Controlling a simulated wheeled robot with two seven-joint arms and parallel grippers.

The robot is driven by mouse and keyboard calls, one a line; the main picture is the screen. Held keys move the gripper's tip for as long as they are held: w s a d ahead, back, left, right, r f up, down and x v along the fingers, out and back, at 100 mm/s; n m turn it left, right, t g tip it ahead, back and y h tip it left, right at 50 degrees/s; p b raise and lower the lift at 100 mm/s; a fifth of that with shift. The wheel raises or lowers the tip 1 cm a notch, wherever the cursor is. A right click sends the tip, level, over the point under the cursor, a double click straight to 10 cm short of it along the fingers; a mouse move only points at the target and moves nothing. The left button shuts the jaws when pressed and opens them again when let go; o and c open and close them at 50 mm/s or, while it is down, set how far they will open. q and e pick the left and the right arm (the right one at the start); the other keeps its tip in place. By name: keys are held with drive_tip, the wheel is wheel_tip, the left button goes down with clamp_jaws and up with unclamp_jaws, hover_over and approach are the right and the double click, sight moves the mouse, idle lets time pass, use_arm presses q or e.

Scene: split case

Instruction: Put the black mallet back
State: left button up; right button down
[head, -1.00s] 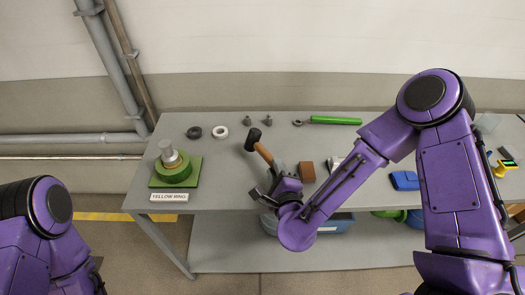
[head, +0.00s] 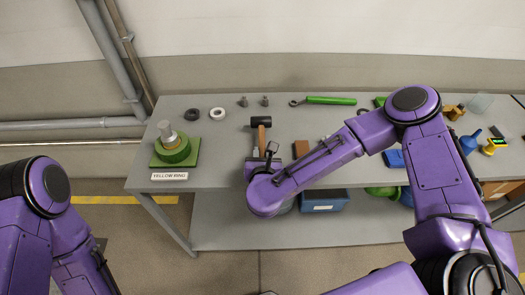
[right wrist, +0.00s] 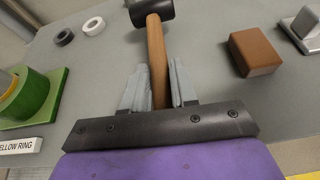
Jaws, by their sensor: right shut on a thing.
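The black mallet has a black head (head: 261,121) and a wooden handle (right wrist: 156,45). My right gripper (head: 262,155) is shut on the handle, which shows between its grey fingers (right wrist: 157,78) in the right wrist view. The mallet head points away from me, toward the back of the grey table (head: 330,118). I cannot tell whether the mallet touches the table. The lower handle is hidden by my gripper. My left arm shows at the lower left of the head view, but its gripper is not visible.
A green ring stack (head: 174,148) stands at left behind a YELLOW RING label (head: 169,176). Black (head: 192,114) and white rings (head: 217,114), two small grey pegs and a green-handled wrench (head: 330,100) lie at the back. A brown block (head: 301,149) sits right of my gripper.

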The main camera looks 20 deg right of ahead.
drive_tip(key=shift+f+b, duration=0.3)
drive_tip(key=shift+f, duration=0.85)
drive_tip(key=shift+f+b, duration=0.5)
drive_tip(key=shift+b, duration=0.15)
drive_tip(key=shift+c, duration=1.6)
unclamp_jaws()
drive_tip(key=shift+s, duration=0.1)
drive_tip(key=shift+b+v, duration=0.6)
drive_tip(key=shift+v, duration=2.4)
drive_tip(key=shift+f, duration=0.15)
